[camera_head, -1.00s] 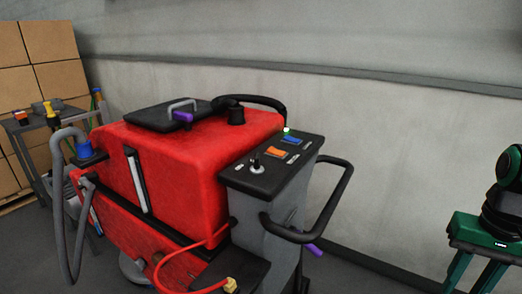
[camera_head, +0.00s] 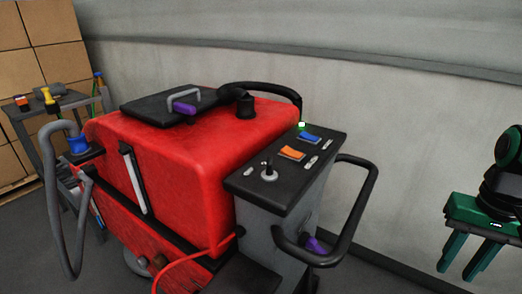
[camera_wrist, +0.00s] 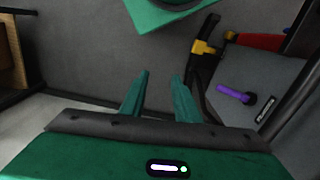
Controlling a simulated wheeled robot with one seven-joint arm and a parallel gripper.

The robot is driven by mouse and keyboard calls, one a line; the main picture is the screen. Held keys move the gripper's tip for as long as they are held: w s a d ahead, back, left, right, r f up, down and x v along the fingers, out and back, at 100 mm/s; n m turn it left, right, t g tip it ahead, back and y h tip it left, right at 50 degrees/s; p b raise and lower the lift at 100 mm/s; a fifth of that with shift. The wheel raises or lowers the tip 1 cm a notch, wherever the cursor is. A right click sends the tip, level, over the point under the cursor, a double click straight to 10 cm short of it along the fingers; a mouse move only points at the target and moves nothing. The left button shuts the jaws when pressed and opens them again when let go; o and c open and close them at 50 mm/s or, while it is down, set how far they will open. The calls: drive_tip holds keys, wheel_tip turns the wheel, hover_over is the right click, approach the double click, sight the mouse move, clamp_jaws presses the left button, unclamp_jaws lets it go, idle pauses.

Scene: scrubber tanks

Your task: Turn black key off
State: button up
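The black key (camera_head: 267,166) stands upright in a light round base on the dark control panel (camera_head: 250,184) of the red scrubber (camera_head: 190,160). The key is small, and I cannot tell its exact setting. My gripper (camera_head: 465,258) is at the right edge of the head view, well apart from the panel and lower than its top. In the wrist view its two green fingers (camera_wrist: 158,88) are spread with nothing between them. The key does not show clearly in the wrist view.
An orange switch (camera_head: 291,153), a blue switch (camera_head: 310,137) and a lit green lamp (camera_head: 301,126) share the panel. A black handlebar (camera_head: 362,205) juts out between panel and gripper. A side table (camera_head: 68,101) and boxes (camera_head: 50,50) stand left. Floor between machine and gripper is free.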

drive_tip(key=shift+w+a, duration=0.1)
drive_tip(key=shift+a, duration=0.1)
drive_tip(key=w+a+r+n, duration=0.1)
drive_tip(key=w+a+r, duration=0.4)
drive_tip(key=w+r, duration=0.35)
wheel_tip(320, 180, up, 17)
drive_tip(key=n, duration=0.4)
hover_over(270, 159)
wheel_tip(270, 159, down, 10)
drive_tip(key=shift+f, duration=0.25)
clamp_jaws()
